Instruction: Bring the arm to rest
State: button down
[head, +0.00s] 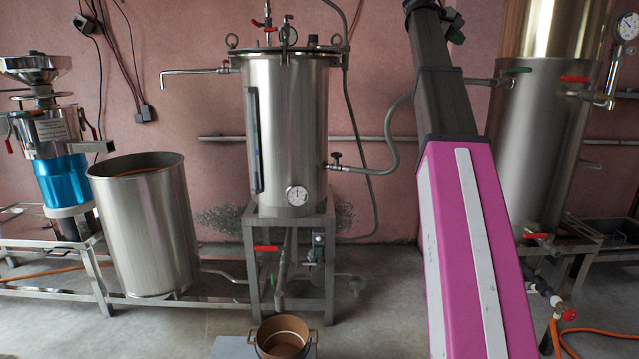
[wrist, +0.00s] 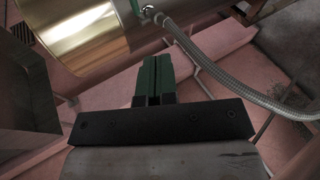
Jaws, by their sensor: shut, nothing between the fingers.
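My gripper (wrist: 154,80) shows in the wrist view, with its two dark green fingers side by side and closed on nothing. In that view it points toward the wall and a metal vessel (wrist: 85,30) with a braided hose (wrist: 215,70). In the head view my magenta and dark grey arm rises along the right side, and my gripper is outside the picture.
A steel cooker (head: 288,130) stands on a frame at the centre. An open steel drum (head: 148,230) and a grinder (head: 50,140) are at left. A boiler (head: 545,140) stands at right, partly behind my arm. A pot (head: 283,338) sits low in front.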

jog(key=a+f+y, duration=0.2)
jog(key=a+f, duration=0.2)
jog(key=f, duration=1.3)
jog(key=a+f+y, duration=0.2)
jog(key=a+f, duration=0.1)
jog(key=f, duration=1.3)
jog(key=a+f+y, duration=0.2)
jog(key=a+f, duration=0.2)
jog(key=f, duration=1.3)
jog(key=s+a+f+m+g+y, duration=0.1)
jog(key=s+a+f, duration=0.3)
jog(key=s+f, duration=0.4)
jog(key=s+a+f+m+g+y, duration=0.1)
jog(key=s+a+f+y, duration=0.2)
jog(key=s+f, duration=0.5)
jog(key=s+a+f+m+g+y, duration=0.1)
jog(key=s+a+f, duration=0.4)
jog(key=f, duration=1.2)
jog(key=s, duration=0.4)
jog(key=shift+a+f+y, duration=0.3)
jog(key=shift+a+y, duration=0.1)
